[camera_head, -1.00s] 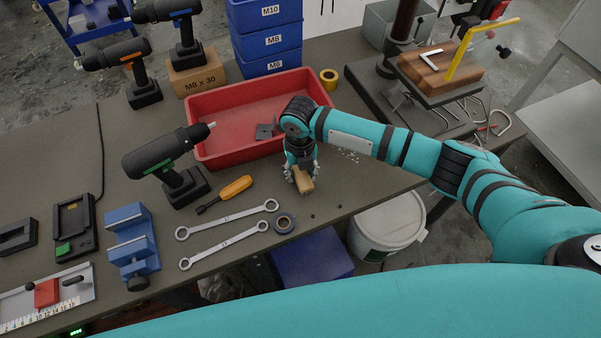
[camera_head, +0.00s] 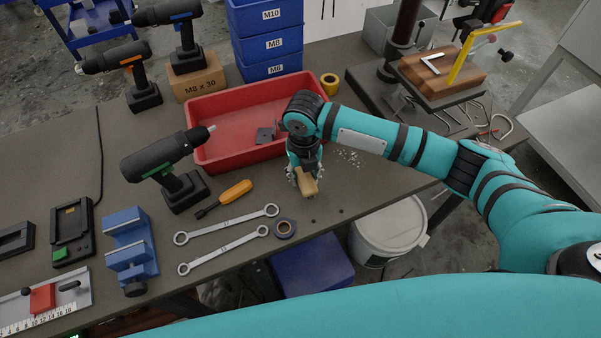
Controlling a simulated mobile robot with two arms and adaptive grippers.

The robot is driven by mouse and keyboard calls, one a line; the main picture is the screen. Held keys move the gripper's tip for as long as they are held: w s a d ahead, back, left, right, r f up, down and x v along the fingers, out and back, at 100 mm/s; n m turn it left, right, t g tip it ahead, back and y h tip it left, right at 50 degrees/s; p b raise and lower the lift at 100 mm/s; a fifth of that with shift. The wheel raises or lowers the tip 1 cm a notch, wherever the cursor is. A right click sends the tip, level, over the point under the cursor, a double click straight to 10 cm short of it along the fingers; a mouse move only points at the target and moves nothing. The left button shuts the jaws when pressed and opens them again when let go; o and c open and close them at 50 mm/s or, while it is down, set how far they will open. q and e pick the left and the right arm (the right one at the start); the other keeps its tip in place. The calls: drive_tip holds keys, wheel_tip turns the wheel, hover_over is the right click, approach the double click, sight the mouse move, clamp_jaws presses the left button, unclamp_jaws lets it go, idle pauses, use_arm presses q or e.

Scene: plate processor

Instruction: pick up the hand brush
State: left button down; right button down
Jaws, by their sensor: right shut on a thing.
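The hand brush (camera_head: 308,187) shows as a tan wooden block near the front right edge of the workbench. My right gripper (camera_head: 304,176) reaches down from above and is shut on the brush, with its fingers on either side. The brush's underside is hidden, so I cannot tell whether it touches the bench. My left gripper is not in view.
A red tray (camera_head: 225,160) stands just behind and left of my right gripper. A white bucket (camera_head: 388,232) stands below the bench edge. Small dark bits lie near the brush.

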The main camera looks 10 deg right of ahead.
drive_tip(key=s+d+r+b, duration=0.1)
drive_tip(key=s+d, duration=0.1)
drive_tip(key=s, duration=1.2)
drive_tip(key=shift+r, duration=0.2)
